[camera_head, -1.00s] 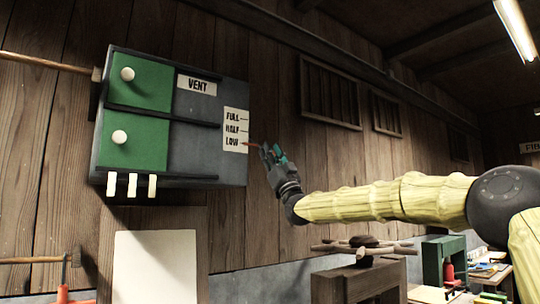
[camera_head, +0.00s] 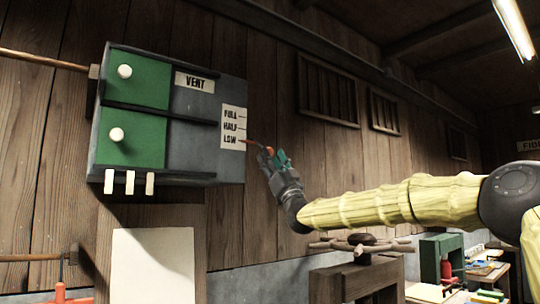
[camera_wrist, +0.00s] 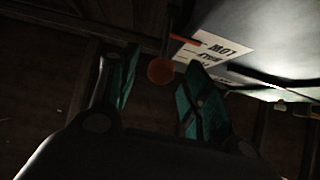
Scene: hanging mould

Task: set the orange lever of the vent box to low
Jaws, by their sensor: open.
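The vent box (camera_head: 205,140) is on the plank wall. Its white scale (camera_head: 233,128) reads FULL, HALF, LOW from top to bottom. The orange lever (camera_head: 270,149) is at the box's right side, with its pointer (camera_head: 251,141) level with the LOW mark. In the wrist view the round orange knob (camera_wrist: 160,70) shows whole, and the pointer (camera_wrist: 186,41) is beside the word LOW. My gripper (camera_head: 273,158) is open just below the knob. In the wrist view its fingertips (camera_wrist: 160,78) are on either side of the knob, with gaps showing.
The box has green panels with white knobs (camera_head: 116,134) and several white tabs (camera_head: 131,183) below. A wooden stand (camera_head: 362,275) with crossed handles is below my arm. Wall grilles (camera_head: 328,92) are at the right.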

